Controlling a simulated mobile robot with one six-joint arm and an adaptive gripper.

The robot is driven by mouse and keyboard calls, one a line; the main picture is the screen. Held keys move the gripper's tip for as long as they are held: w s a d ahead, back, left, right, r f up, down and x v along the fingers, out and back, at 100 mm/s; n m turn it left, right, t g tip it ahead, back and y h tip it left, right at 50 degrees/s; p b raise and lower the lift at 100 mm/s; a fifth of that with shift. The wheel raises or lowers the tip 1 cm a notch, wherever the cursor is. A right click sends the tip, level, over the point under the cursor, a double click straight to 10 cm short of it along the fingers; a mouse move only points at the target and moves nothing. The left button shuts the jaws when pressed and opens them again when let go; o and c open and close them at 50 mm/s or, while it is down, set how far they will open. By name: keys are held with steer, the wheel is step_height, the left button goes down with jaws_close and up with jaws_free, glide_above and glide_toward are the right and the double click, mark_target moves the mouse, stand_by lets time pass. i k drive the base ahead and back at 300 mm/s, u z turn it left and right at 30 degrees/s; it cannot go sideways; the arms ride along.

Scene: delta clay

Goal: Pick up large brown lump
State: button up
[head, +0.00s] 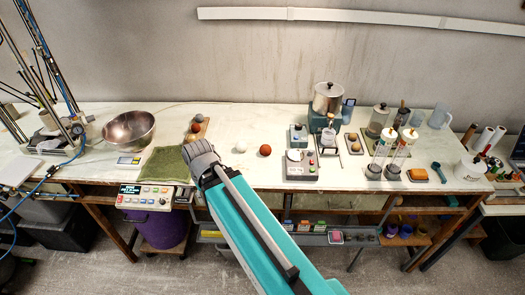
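A reddish-brown ball-shaped lump (265,150) sits on the white tabletop near the middle. A paler lump (241,146) lies just left of it. Another reddish-brown lump (196,128) rests on a wooden board (203,131), with a grey lump (198,118) behind it. Two tan lumps (352,137) are on a small tray to the right. I cannot tell by size which one is the large brown lump. My gripper (197,150) is over the right edge of the green cloth, in front of the board. Its fingers are too small and overlapped to read.
A metal bowl (129,130) and green cloth (165,165) are to the left. A control box (145,197) is at the front edge. A grey device (301,165), a steel pot (327,97) and clear cylinders (404,146) stand right. The tabletop around the middle lumps is clear.

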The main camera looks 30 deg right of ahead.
mark_target(265, 150)
steer(key=k, duration=1.25)
steer(key=z, duration=0.6)
steer(key=i, duration=1.05)
